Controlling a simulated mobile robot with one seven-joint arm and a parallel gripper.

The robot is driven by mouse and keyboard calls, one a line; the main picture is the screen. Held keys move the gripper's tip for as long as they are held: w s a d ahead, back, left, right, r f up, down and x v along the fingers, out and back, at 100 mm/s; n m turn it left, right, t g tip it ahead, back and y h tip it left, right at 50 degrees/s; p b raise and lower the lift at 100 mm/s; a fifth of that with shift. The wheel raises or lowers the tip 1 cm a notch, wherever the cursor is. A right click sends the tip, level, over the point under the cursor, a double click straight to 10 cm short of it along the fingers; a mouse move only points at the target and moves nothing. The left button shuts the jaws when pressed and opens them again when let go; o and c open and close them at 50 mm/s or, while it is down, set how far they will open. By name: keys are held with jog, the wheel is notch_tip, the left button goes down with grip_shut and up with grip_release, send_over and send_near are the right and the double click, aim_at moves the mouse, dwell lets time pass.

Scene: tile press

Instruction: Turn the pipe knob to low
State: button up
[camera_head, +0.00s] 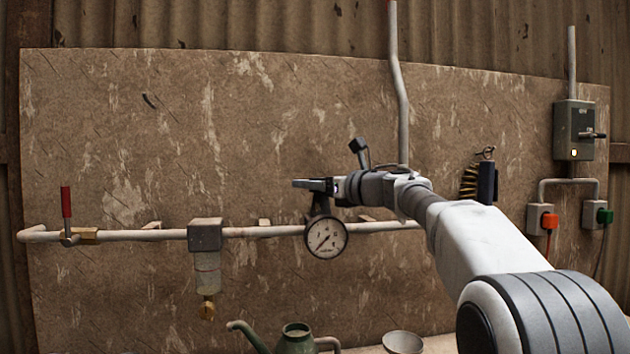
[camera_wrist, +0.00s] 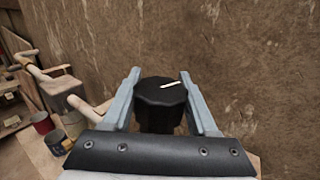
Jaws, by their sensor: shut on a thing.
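The pipe knob (camera_wrist: 160,104) is a black, ridged round knob with a white pointer mark on its top, seen in the wrist view. My gripper (camera_wrist: 160,92) is shut on it, with one grey finger on each side. The white mark points to the upper right in that view. In the head view my gripper (camera_head: 312,184) is at the pipe (camera_head: 270,231), just above a round white gauge (camera_head: 325,238). The knob's top is hidden there by my fingers. The gauge needle points to the lower left. I cannot make out a scale around the knob.
A red-handled valve (camera_head: 67,210) and a filter unit (camera_head: 205,236) sit on the pipe to the left. A green watering can (camera_head: 295,337) and a bowl (camera_head: 402,342) stand below. A switch box (camera_head: 573,130) and a hanging brush (camera_head: 470,181) are at right.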

jog(key=n+g+y+p, duration=0.2)
jog(key=g+p, duration=0.1)
jog(key=n+g+y+p, duration=0.1)
jog(key=shift+s+a+r+n+g+p, duration=0.2)
jog(key=shift+s+r+n+g+p, duration=0.1)
jog(key=shift+p, duration=0.1)
jog(key=shift+s+a+f+n+g+y+p, duration=0.1)
jog(key=shift+s+f+n+g+y+p, duration=0.15)
jog(key=shift+n+g+y+p, duration=0.45)
jog(key=shift+g+h, duration=0.3)
jog(key=shift+g, duration=0.1)
jog(key=o, duration=1.1)
jog(key=v, duration=1.7)
